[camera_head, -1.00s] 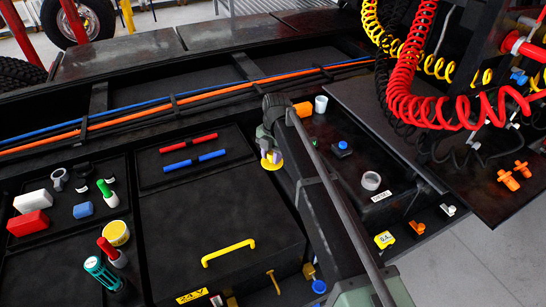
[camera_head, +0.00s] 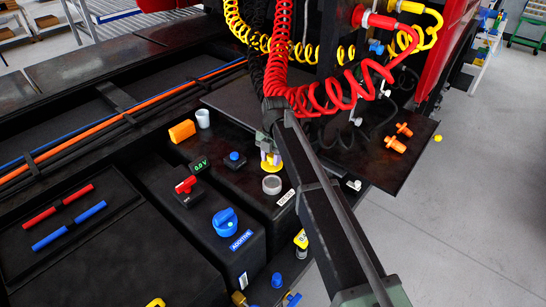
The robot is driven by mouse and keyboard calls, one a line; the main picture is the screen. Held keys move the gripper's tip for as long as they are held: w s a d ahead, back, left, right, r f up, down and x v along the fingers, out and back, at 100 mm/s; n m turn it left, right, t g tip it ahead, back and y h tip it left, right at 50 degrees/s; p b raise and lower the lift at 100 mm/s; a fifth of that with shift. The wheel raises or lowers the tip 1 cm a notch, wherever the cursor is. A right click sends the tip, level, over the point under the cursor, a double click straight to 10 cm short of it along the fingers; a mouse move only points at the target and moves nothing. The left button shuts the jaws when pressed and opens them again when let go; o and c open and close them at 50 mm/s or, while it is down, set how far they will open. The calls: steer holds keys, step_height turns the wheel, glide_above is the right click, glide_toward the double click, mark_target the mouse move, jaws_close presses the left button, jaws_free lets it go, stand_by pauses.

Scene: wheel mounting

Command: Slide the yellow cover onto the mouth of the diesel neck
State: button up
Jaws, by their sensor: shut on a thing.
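My gripper (camera_head: 270,157) is shut on the yellow cover (camera_head: 276,168), a flat yellow disc below the pale fingertips. The diesel neck (camera_head: 271,185) is a short, light grey ring on the black tank top, beside a white label (camera_head: 286,198). The cover appears just behind the neck in the picture and close to it. I cannot tell its height above the tank or whether it touches the neck. My arm runs down to the lower right and hides part of the tank.
A blue-topped knob (camera_head: 234,158), white cup (camera_head: 203,118) and orange block (camera_head: 182,131) stand left of the neck. A blue additive cap (camera_head: 225,222) and red switch (camera_head: 186,187) are nearer. Red coiled hoses (camera_head: 330,98) hang behind. A dark plate (camera_head: 375,160) with orange fittings lies right.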

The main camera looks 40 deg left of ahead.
step_height(320, 180, down, 6)
steer(key=b, duration=0.6)
stand_by(1.3)
steer(key=shift+f+b, duration=1.15)
steer(key=shift+f, duration=0.05)
steer(key=o, duration=1.1)
steer(key=shift+r, duration=0.15)
